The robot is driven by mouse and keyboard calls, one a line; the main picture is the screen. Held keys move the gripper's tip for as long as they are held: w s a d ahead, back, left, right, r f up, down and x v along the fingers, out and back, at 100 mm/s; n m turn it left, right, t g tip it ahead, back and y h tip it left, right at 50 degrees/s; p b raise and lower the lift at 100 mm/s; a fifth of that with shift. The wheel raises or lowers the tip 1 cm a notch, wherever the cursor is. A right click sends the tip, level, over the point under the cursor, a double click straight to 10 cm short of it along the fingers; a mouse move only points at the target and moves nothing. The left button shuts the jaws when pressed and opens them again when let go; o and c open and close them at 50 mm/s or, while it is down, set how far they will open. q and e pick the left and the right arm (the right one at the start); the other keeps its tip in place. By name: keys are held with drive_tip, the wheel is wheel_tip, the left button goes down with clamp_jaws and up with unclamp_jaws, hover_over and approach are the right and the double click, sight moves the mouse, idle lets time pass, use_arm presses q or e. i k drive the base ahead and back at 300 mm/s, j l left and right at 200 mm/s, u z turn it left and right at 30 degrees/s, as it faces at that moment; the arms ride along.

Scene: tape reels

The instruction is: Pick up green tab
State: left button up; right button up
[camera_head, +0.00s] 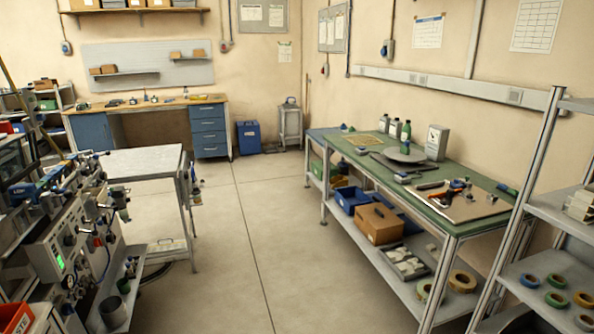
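Neither of my grippers shows in the head view. I cannot tell for sure which thing is the green tab. Small green and blue pieces (347,128) lie at the far left end of the green-topped workbench (455,222) on the right. Another small green-blue piece (507,190) lies near the bench's right edge by the wall. Green tape reels (556,300) lie flat on the metal rack at the lower right.
A round grey plate (404,154), bottles (405,131) and a tool board (462,203) are on the workbench. A cardboard box (378,223) sits on its lower shelf. A metal rack (560,208) stands at right, machines (62,230) at left. The floor (243,240) between is clear.

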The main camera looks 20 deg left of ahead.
sight(43, 184)
drive_tip(key=i+j+u, duration=0.1)
drive_tip(key=i+u, duration=0.5)
drive_tip(key=u, duration=0.2)
drive_tip(key=i+l+u, duration=0.1)
drive_tip(key=i+u, duration=0.3)
drive_tip(key=i+l+u, duration=0.15)
drive_tip(key=i+u, duration=0.2)
drive_tip(key=u, duration=0.15)
drive_tip(key=i+l+u, duration=0.25)
drive_tip(key=u, duration=0.2)
drive_tip(key=i+l+u, duration=0.4)
drive_tip(key=l, duration=0.2)
drive_tip(key=i+l+u, duration=0.15)
drive_tip(key=l, duration=0.2)
drive_tip(key=i+l+u, duration=0.2)
drive_tip(key=l, duration=0.15)
drive_tip(key=i+l+u, duration=0.2)
drive_tip(key=l, duration=0.2)
drive_tip(key=k, duration=0.1)
